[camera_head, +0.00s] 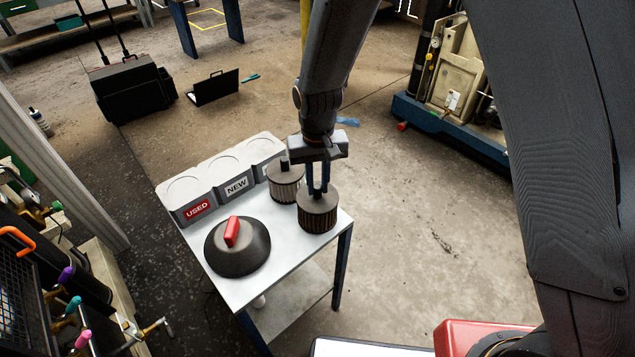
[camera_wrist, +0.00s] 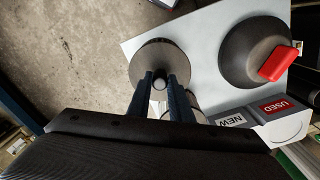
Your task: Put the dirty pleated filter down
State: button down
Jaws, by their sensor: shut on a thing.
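My gripper (camera_head: 317,190) is shut on the top knob of the dirty pleated filter (camera_head: 318,215), a dark-topped cylinder with brownish pleats. The filter is upright over the right end of the white table; I cannot tell whether its base touches the top. In the wrist view the filter's round dark top (camera_wrist: 150,62) shows, with the knob between my fingertips (camera_wrist: 160,86). A second filter (camera_head: 287,186) with paler pleats stands just behind and left of it, close by. A bin labelled USED (camera_head: 197,209) stands along the table's back edge.
Beside USED are a bin labelled NEW (camera_head: 236,187) and a third bin (camera_head: 262,147), its label partly hidden. A black dome cover with a red handle (camera_head: 237,250) lies on the table's left front. The white table top (camera_head: 295,246) is bare between cover and held filter.

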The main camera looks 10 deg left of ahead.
jog(key=shift+f, duration=0.15)
jog(key=c, duration=1.6)
grip_release()
notch_tip(320, 180, up, 12)
jog(key=b, duration=0.3)
jog(key=s+d+m, duration=0.1)
jog(key=s+d, duration=0.2)
jog(key=d, duration=0.6)
jog(key=s+d+m, duration=0.1)
jog(key=s+d, duration=0.3)
jog(key=d, duration=0.5)
jog(key=s+d+f+m+t, duration=0.1)
jog(key=s+d, duration=0.2)
jog(key=d, duration=0.6)
jog(key=shift+s+d+m, duration=0.2)
jog(key=shift+s+m, duration=0.05)
jog(key=shift+m, duration=0.15)
